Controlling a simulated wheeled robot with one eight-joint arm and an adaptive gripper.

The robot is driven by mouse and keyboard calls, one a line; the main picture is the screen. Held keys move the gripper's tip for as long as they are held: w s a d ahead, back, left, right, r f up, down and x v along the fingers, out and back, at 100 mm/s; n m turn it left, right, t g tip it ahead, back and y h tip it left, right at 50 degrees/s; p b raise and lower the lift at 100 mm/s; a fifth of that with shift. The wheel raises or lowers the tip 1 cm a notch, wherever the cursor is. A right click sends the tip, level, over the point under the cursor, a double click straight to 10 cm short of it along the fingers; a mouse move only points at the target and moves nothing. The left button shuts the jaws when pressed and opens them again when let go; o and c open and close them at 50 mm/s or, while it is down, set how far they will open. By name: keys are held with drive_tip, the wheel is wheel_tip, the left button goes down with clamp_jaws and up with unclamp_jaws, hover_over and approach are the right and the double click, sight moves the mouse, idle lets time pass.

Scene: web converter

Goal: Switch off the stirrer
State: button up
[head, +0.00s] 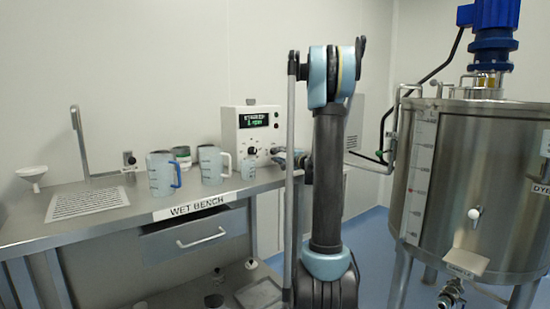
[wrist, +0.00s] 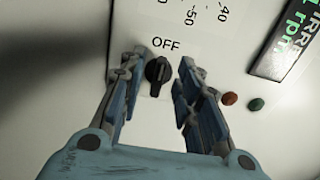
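The stirrer's control box (head: 245,138) stands at the back right of the wet bench, with a lit green display (head: 254,120). In the wrist view its small black knob (wrist: 158,72) sits just below the printed word OFF, and a scale with -40 and -50 lies above. My gripper (wrist: 158,80) is open, with one blue finger on each side of the knob and a gap on both sides. I cannot tell exactly where the knob points. In the head view my gripper (head: 283,157) is at the box's right side, partly hidden by my arm.
Red (wrist: 229,99) and green (wrist: 256,104) buttons lie right of the knob, close to my right finger. Jugs (head: 161,175) and a sink tap (head: 85,145) stand left on the bench (head: 110,222). A steel tank (head: 460,165) with a blue motor stands right.

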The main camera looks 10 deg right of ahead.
drive_tip(key=v, duration=0.9)
drive_tip(key=shift+f, duration=0.1)
drive_tip(key=shift+s, duration=0.1)
